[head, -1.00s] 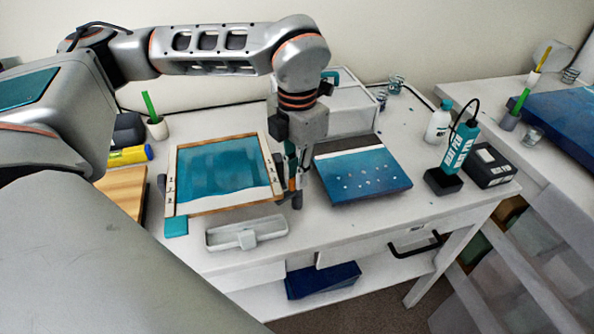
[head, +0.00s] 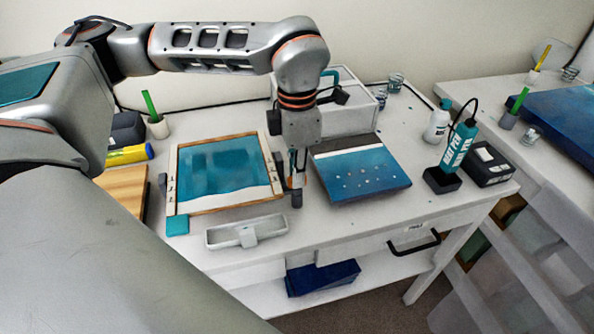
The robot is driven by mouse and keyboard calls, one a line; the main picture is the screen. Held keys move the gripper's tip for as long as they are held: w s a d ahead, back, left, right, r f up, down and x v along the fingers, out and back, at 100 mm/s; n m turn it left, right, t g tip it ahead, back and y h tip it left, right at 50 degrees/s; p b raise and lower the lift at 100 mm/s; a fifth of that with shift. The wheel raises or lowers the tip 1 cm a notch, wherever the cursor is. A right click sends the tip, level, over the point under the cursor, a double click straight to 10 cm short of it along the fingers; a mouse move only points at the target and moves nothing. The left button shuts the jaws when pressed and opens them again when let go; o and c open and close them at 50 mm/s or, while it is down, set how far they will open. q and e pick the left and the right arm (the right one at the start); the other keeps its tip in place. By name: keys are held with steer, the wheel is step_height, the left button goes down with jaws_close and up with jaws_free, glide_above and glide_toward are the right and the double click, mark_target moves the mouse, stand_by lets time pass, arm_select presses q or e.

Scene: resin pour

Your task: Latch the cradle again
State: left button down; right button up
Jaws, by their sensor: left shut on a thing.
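The cradle (head: 172,190) is a pale frame with marks along its sides, on the left half of the white table. A wood-edged panel (head: 220,168) with teal and white resin lies in it. My left gripper (head: 297,190) points down at the cradle's right side, between it and the blue panel. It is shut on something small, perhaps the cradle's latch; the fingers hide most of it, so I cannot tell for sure. A teal block (head: 177,225) sits at the cradle's near left corner. My right gripper is not in view.
A blue panel (head: 362,175) with pale dots lies right of the gripper. A white tray (head: 245,232) sits in front. A teal heat tool (head: 455,150), a white bottle (head: 437,122) and a dark box (head: 488,165) stand at the right. A white box (head: 350,115) stands behind.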

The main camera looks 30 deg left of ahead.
arm_select(q)
steer(key=shift+w+r, duration=0.1)
steer(key=shift+r, duration=0.05)
steer(key=c, duration=2.4)
jaws_free()
steer(key=shift+o, duration=0.2)
step_height(320, 180, up, 12)
